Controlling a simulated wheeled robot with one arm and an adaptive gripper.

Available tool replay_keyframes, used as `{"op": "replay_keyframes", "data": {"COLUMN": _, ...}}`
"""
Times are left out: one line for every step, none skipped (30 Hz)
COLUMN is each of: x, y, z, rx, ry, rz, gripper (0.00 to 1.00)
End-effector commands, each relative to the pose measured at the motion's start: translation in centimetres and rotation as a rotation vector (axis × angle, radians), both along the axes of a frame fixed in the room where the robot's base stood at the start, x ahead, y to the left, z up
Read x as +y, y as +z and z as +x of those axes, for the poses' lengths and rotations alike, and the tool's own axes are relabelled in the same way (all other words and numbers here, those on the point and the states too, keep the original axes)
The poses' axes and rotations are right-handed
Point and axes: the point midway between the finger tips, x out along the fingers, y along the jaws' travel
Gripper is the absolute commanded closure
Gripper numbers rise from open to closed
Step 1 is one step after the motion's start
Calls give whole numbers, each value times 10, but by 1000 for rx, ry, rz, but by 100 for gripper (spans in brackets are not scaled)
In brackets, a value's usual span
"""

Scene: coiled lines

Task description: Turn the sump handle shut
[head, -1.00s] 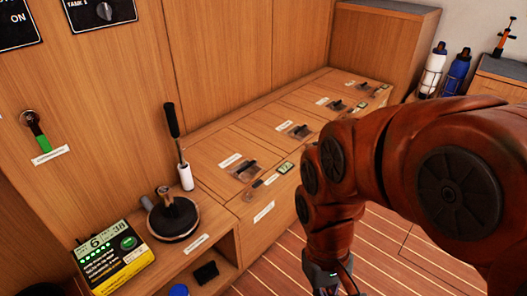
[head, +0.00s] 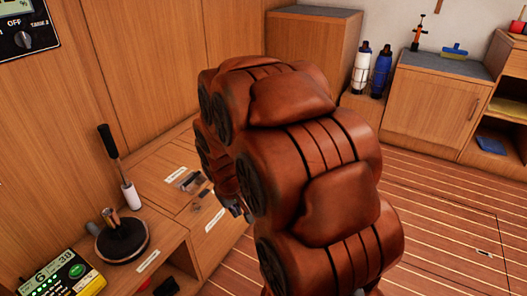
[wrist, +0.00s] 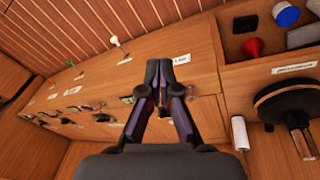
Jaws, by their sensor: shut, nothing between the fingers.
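My gripper (wrist: 160,68) is shut and empty in the wrist view, its tips over the near part of the wooden bench. In the head view only a bit of it (head: 236,208) shows past my arm, beside the bench front. A white label (wrist: 181,59) lies just beyond the tips, too small to read surely; a label (head: 214,220) is on the bench front in the head view. A dark handle (head: 191,181) sits on the bench top. Several similar handles (wrist: 75,109) line the bench in the wrist view. I cannot tell which is the sump handle.
A round black winch-like fitting (head: 122,238) and an upright lever with a white sleeve (head: 120,167) stand left of the gripper. A yellow-green box (head: 70,273) is at lower left. My arm hides much of the bench.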

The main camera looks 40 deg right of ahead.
Motion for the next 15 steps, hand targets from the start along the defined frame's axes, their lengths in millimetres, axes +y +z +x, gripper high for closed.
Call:
{"op": "replay_keyframes", "data": {"x": -18, "y": -6, "z": 17, "rx": -34, "ry": -8, "rz": -14, "gripper": 100}}
{"op": "replay_keyframes", "data": {"x": -28, "y": -8, "z": 26, "rx": -58, "ry": -8, "rz": -25, "gripper": 100}}
{"op": "replay_keyframes", "data": {"x": -41, "y": -12, "z": 40, "rx": -92, "ry": -9, "rz": -36, "gripper": 100}}
{"op": "replay_keyframes", "data": {"x": -51, "y": -16, "z": 48, "rx": -113, "ry": -8, "rz": -45, "gripper": 100}}
{"op": "replay_keyframes", "data": {"x": -61, "y": -18, "z": 58, "rx": -139, "ry": -8, "rz": -53, "gripper": 100}}
{"op": "replay_keyframes", "data": {"x": -74, "y": -22, "z": 69, "rx": -170, "ry": -7, "rz": -65, "gripper": 100}}
{"op": "replay_keyframes", "data": {"x": -84, "y": -25, "z": 78, "rx": -195, "ry": -5, "rz": -72, "gripper": 100}}
{"op": "replay_keyframes", "data": {"x": -94, "y": -28, "z": 85, "rx": -218, "ry": -4, "rz": -80, "gripper": 100}}
{"op": "replay_keyframes", "data": {"x": -107, "y": -31, "z": 97, "rx": -254, "ry": -1, "rz": -91, "gripper": 100}}
{"op": "replay_keyframes", "data": {"x": -116, "y": -35, "z": 104, "rx": -277, "ry": 1, "rz": -98, "gripper": 100}}
{"op": "replay_keyframes", "data": {"x": -126, "y": -38, "z": 112, "rx": -303, "ry": 4, "rz": -104, "gripper": 100}}
{"op": "replay_keyframes", "data": {"x": -138, "y": -42, "z": 120, "rx": -334, "ry": 6, "rz": -112, "gripper": 100}}
{"op": "replay_keyframes", "data": {"x": -147, "y": -44, "z": 127, "rx": -361, "ry": 10, "rz": -118, "gripper": 100}}
{"op": "replay_keyframes", "data": {"x": -156, "y": -49, "z": 132, "rx": -382, "ry": 12, "rz": -122, "gripper": 100}}
{"op": "replay_keyframes", "data": {"x": -167, "y": -53, "z": 140, "rx": -417, "ry": 16, "rz": -129, "gripper": 100}}
